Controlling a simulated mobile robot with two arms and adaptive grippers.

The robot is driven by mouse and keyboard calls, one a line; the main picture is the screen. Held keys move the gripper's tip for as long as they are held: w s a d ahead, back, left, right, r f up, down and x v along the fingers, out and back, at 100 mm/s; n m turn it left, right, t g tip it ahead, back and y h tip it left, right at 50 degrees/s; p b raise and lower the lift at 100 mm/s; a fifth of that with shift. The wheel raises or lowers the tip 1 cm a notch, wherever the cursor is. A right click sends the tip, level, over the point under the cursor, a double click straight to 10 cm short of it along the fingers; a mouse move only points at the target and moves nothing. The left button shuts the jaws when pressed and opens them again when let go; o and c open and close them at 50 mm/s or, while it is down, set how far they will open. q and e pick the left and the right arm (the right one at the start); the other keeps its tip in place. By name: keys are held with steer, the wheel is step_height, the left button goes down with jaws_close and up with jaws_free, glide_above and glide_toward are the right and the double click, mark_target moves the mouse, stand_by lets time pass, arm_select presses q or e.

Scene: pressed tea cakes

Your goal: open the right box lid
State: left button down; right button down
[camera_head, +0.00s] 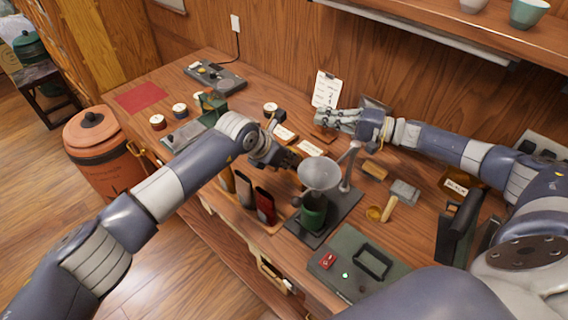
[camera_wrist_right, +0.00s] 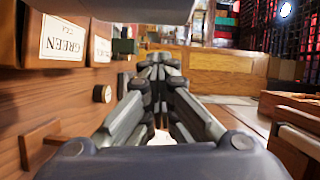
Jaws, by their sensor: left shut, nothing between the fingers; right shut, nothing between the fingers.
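Two small wooden boxes with cream labels stand side by side at the middle of the counter. The right box's label (camera_head: 311,148) and the left box's label (camera_head: 285,132) both show in the head view. In the right wrist view a nearer box label (camera_wrist_right: 63,38) reads GREEN, upside down, with a second label (camera_wrist_right: 101,49) beyond it. My right gripper (camera_head: 318,114) is shut and empty, just behind the boxes; its closed fingers also show in the right wrist view (camera_wrist_right: 158,66). My left gripper (camera_head: 292,160) is shut and empty, in front of the boxes. Whether either lid is raised is unclear.
A grinder with a grey funnel (camera_head: 320,174) stands right of my left gripper. Dark and red packets (camera_head: 265,205) stand near the front edge. A green scale (camera_head: 350,268) is at the front right. A clipboard (camera_head: 327,90) leans against the back wall.

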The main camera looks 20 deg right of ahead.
steer(key=c, duration=2.4)
jaws_free()
steer(key=c, duration=1.8)
jaws_free()
steer(key=shift+o, duration=0.2)
